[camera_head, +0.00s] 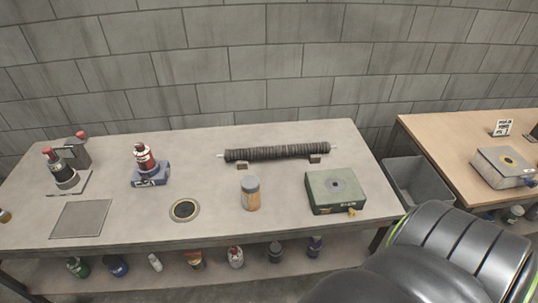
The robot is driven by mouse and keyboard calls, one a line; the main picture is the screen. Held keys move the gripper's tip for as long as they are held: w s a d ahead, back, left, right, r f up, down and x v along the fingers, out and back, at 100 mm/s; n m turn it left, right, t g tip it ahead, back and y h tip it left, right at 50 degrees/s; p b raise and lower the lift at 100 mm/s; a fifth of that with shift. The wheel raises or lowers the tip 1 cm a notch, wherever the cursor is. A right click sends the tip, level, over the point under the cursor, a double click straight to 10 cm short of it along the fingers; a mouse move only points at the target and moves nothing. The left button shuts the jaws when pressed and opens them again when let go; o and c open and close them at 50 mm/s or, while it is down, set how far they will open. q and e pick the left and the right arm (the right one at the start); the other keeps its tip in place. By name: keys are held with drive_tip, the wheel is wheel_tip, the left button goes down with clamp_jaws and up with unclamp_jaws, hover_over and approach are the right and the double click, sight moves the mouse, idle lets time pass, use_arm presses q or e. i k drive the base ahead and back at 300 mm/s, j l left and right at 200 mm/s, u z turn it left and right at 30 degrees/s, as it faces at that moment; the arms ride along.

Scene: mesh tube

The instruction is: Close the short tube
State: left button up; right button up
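A dark ribbed tube (277,154) lies across the back of the grey table, on two small blocks (242,166). A thin light rod end sticks out at each end of it. I cannot tell whether the tube is open or closed, or whether it is the short tube. No other tube of this kind shows. Neither of my grippers is in view. A large dark rounded part, which looks like my own arm, fills the lower right corner.
The grey table (215,150) also holds a jar (250,194), a green box (335,190), a round ring (184,210), a red-topped bottle on a blue base (149,172) and a flat plate (80,219). A grey bin (420,180) stands between it and a wooden table (440,140).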

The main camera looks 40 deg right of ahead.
sight(251, 203)
drive_tip(key=k+l, duration=0.15)
drive_tip(key=l, duration=0.2)
drive_tip(key=k+l, duration=0.2)
drive_tip(key=l, duration=0.2)
drive_tip(key=k+l, duration=0.15)
drive_tip(key=l, duration=0.2)
drive_tip(key=k+l, duration=0.15)
drive_tip(key=l, duration=0.25)
drive_tip(key=u, duration=0.05)
